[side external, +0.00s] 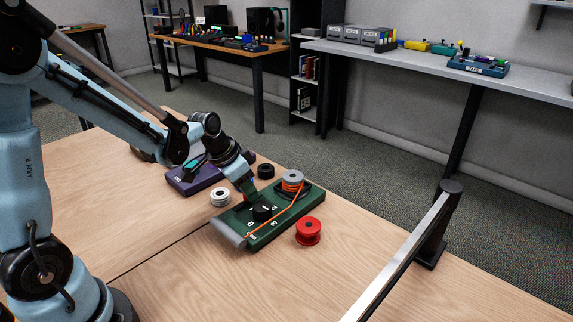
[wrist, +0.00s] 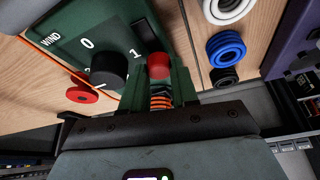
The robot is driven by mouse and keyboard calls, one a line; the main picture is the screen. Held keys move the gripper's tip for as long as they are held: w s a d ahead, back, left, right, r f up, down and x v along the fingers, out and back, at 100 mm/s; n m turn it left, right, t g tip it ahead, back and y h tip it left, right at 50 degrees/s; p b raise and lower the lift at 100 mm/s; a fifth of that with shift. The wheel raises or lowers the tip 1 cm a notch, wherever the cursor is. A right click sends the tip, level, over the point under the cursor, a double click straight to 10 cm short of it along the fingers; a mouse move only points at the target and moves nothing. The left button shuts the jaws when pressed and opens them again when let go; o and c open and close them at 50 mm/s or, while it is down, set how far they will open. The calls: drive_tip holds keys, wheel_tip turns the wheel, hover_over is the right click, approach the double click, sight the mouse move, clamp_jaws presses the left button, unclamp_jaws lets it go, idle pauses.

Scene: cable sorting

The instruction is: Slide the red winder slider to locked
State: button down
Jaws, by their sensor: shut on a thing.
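The green winder board (side external: 270,232) lies on the wooden table, with a black dial (side external: 262,213), printed numbers and an orange cable running to a grey-topped spool (side external: 292,178). The board also shows in the wrist view (wrist: 82,25), with the black dial (wrist: 108,68) left of my gripper. My gripper (wrist: 159,70) is shut on the red slider knob (wrist: 158,62), which sits between its green fingers. In the side view my gripper (side external: 250,193) is low over the far left edge of the board. Its fingers largely hide the knob there. The slider's markings cannot be read.
A red spool (side external: 308,231) stands in front of the board. A white ring stack (side external: 220,197) and a black ring (side external: 265,171) lie behind it, near a purple box (side external: 195,178). A metal rail (side external: 400,255) stands at right. The front table is clear.

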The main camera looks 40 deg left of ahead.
sight(239, 204)
drive_tip(key=shift+w, duration=1.45)
drive_tip(key=c, duration=1.1)
unclamp_jaws()
drive_tip(key=v, duration=1.2)
drive_tip(key=shift+s, duration=0.15)
drive_tip(key=shift+s+d+f+n+t+y, duration=0.2)
drive_tip(key=shift+s+d+n+t, duration=0.25)
drive_tip(key=shift+s+d, duration=0.9)
drive_tip(key=shift+s+d+f+n+t+y, duration=0.15)
drive_tip(key=shift+s+d+f+n+t, duration=0.3)
drive_tip(key=shift+s+d, duration=0.85)
drive_tip(key=shift+s+d+f+n+t+y, duration=0.15)
drive_tip(key=shift+s+d+n+t, duration=0.5)
drive_tip(key=shift+s, duration=1.2)
